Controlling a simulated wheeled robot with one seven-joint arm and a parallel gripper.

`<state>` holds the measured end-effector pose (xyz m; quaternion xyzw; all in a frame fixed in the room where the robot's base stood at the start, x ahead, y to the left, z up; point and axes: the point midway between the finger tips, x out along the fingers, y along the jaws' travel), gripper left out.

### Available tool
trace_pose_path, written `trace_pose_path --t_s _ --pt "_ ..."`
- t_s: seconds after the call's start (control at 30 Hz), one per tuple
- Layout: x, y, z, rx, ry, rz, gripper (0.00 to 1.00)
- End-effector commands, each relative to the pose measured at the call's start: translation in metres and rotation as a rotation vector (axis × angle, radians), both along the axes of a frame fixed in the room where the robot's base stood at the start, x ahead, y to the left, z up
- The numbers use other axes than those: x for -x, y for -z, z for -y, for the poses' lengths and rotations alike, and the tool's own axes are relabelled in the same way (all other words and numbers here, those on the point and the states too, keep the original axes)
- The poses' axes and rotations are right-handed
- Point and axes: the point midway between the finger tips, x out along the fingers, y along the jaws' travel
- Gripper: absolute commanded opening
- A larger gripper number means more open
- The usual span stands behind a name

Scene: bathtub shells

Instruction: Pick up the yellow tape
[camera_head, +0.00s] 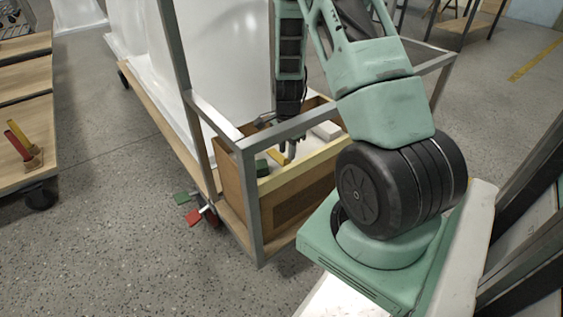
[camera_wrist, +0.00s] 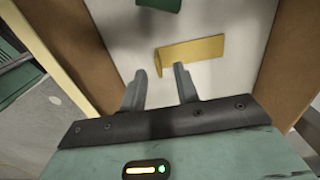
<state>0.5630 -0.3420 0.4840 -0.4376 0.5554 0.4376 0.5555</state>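The yellow tape (camera_wrist: 193,50) is a flat yellow strip with a short bent end, on the pale floor of a wooden box. In the head view, a small yellow patch of it (camera_head: 283,159) shows inside the box (camera_head: 290,200), mostly hidden behind the box wall and gripper. My gripper (camera_wrist: 160,82) is open and empty, fingers apart, pointing down into the box. In the wrist view the tape lies just ahead of the fingertips, its bent end between them and the rest reaching past the right finger. In the head view my gripper (camera_head: 287,150) hangs over the box.
A green piece (camera_head: 262,167) lies in the box near the tape; it shows at the top of the wrist view (camera_wrist: 160,4). A white block (camera_head: 327,130) sits at the right. A metal cart frame (camera_head: 247,200) surrounds the box. Red and green pieces (camera_head: 193,216) protrude low at left.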

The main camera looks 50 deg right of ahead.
Motion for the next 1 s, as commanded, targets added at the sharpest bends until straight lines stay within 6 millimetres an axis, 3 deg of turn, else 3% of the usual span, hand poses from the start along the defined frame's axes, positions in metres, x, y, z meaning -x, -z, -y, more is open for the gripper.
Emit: trace_pose_path --t_s 0.03,0.1,0.23,0.43,0.57,0.87,1.0 --pt "0.003 0.014 0.0 -0.001 0.001 -0.002 0.31" --pt "0.003 0.024 0.0 0.0 0.001 -0.002 0.31" --pt "0.003 0.035 0.0 0.0 -0.001 -0.001 0.31" --pt "0.002 0.033 0.0 0.0 -0.001 0.0 0.31" --pt "0.002 0.033 0.0 0.0 -0.001 0.0 0.0" --pt "0.002 0.033 0.0 0.0 0.0 0.0 0.0" --pt "0.002 0.023 0.0 0.001 0.0 0.001 0.0"
